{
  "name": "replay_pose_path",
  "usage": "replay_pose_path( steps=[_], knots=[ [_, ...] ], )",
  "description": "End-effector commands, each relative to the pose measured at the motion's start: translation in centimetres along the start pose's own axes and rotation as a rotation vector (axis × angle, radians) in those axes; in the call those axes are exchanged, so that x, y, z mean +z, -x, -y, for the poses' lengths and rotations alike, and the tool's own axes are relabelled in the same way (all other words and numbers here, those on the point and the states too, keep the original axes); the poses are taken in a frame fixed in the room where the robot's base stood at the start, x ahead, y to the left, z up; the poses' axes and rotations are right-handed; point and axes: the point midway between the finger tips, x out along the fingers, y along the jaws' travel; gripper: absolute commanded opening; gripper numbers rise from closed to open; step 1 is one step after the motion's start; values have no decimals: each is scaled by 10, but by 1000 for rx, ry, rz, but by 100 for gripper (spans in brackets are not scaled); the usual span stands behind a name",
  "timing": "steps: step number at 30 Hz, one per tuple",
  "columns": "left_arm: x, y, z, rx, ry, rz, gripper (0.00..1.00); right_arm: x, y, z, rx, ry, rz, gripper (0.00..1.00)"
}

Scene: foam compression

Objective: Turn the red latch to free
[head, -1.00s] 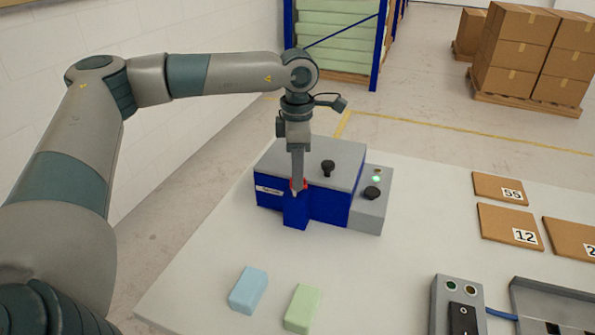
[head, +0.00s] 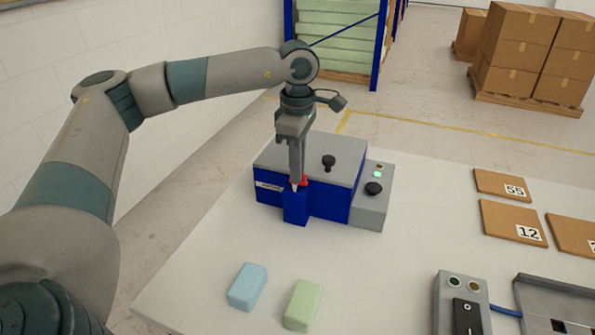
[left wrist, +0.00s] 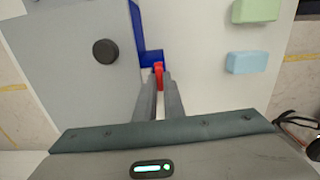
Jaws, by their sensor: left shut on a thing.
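The red latch (head: 304,181) sits at the front of the blue and grey machine (head: 330,205), above a small blue block that sticks out. My left gripper (head: 297,185) points down at it and is shut on the latch. In the left wrist view the red latch (left wrist: 158,74) shows between the two fingertips (left wrist: 160,85). The fingers hide part of the latch. My right gripper is in neither view.
A black knob (head: 328,162) stands on the machine's grey lid. A control box with a green light (head: 377,174) adjoins it. A blue foam block (head: 248,287) and a green one (head: 303,305) lie in front. Numbered brown boards (head: 513,222) lie at right.

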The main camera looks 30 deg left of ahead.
Motion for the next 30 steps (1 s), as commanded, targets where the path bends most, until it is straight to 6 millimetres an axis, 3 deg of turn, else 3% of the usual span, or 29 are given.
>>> replay_pose_path(
  steps=[12,13,15,30],
  knots=[
    [1,1,0,1,-56,2,0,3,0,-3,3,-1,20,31],
    [1,1,0,1,-56,2,16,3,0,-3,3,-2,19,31],
    [0,1,0,1,-55,1,27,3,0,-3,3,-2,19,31],
    [0,9,0,1,-54,0,27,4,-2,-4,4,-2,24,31]
  ],
)
